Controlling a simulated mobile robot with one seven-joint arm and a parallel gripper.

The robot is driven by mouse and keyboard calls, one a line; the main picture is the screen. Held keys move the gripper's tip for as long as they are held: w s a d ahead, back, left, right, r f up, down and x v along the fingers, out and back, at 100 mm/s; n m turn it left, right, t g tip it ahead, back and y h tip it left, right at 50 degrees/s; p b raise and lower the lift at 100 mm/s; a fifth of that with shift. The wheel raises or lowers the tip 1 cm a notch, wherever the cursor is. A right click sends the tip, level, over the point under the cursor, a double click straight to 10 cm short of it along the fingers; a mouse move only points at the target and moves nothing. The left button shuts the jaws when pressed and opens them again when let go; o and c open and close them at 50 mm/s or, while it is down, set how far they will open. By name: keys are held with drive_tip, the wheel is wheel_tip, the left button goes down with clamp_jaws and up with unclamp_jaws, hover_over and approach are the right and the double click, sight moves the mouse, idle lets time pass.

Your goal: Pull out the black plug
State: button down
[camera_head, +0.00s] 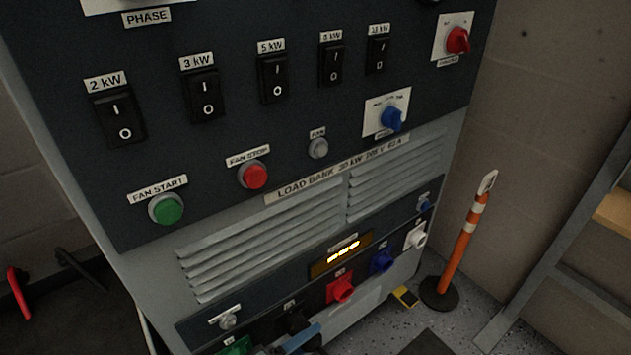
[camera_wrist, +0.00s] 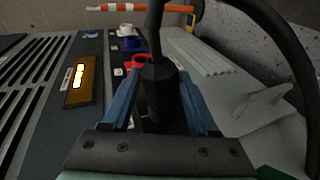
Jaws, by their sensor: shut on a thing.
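The black plug (camera_wrist: 158,88) stands between the two blue fingers of my gripper (camera_wrist: 160,105) in the wrist view, with a thick black cable rising from it. My gripper is shut on the plug's body. In the head view my gripper (camera_head: 300,338) shows only partly at the bottom edge, low on the load bank's connector row, in front of a dark connector (camera_head: 296,322). The plug's mating end is hidden, so I cannot tell how deep it sits in the socket.
Right of my gripper in the head view are the red (camera_head: 341,289), blue (camera_head: 382,262) and white (camera_head: 415,235) connectors. A green connector (camera_head: 236,346) is at left. An orange post (camera_head: 463,245) stands right of the cabinet. The black cable loops along the wrist view's right side.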

drive_tip(key=shift+s+d+f+g+p, duration=0.15)
drive_tip(key=shift+s+d+f+p, duration=0.15)
drive_tip(key=shift+s, duration=0.3)
drive_tip(key=shift+s+d+f+g+p, duration=0.15)
drive_tip(key=shift+s+d+f, duration=0.2)
drive_tip(key=shift+s, duration=0.25)
drive_tip(key=shift+s+d, duration=0.1)
drive_tip(key=shift+s, duration=0.1)
drive_tip(key=shift+d+r+p, duration=0.15)
drive_tip(key=shift+r+p, duration=0.1)
drive_tip(key=shift+p, duration=0.2)
drive_tip(key=shift+s+d+p, duration=0.75)
drive_tip(key=shift+s+p, duration=0.1)
drive_tip(key=shift+s, duration=0.15)
drive_tip(key=shift+s+d+p, duration=0.7)
drive_tip(key=shift+s+p, duration=0.15)
drive_tip(key=shift+s, duration=0.1)
